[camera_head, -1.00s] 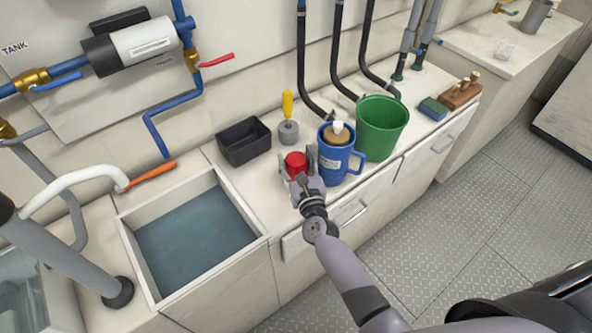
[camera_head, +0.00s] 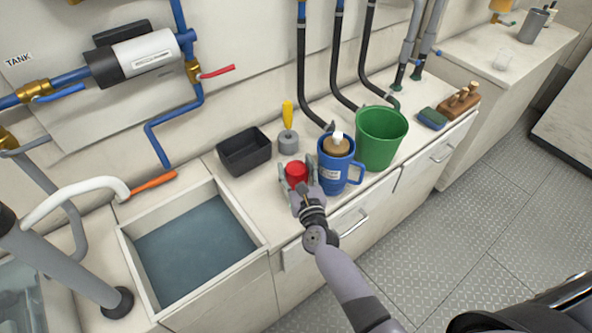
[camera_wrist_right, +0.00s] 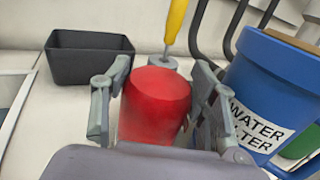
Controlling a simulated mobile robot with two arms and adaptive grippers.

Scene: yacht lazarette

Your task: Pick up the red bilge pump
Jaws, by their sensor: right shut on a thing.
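The red bilge pump (camera_head: 296,173) is a short red cylinder near the counter's front edge. My right gripper (camera_head: 298,184) is shut on it, with one finger on each side. In the right wrist view the red bilge pump (camera_wrist_right: 155,103) stands upright between the two grey fingers of the gripper (camera_wrist_right: 155,110). Its lower part is hidden by the gripper, so I cannot tell whether it touches the counter. My left gripper is not in view.
A blue water filter mug (camera_head: 337,172) stands close at the right, with a green bucket (camera_head: 380,140) beyond. A black bin (camera_head: 244,150) and a yellow-handled tool on a grey base (camera_head: 288,140) are behind. An open basin (camera_head: 262,238) lies left.

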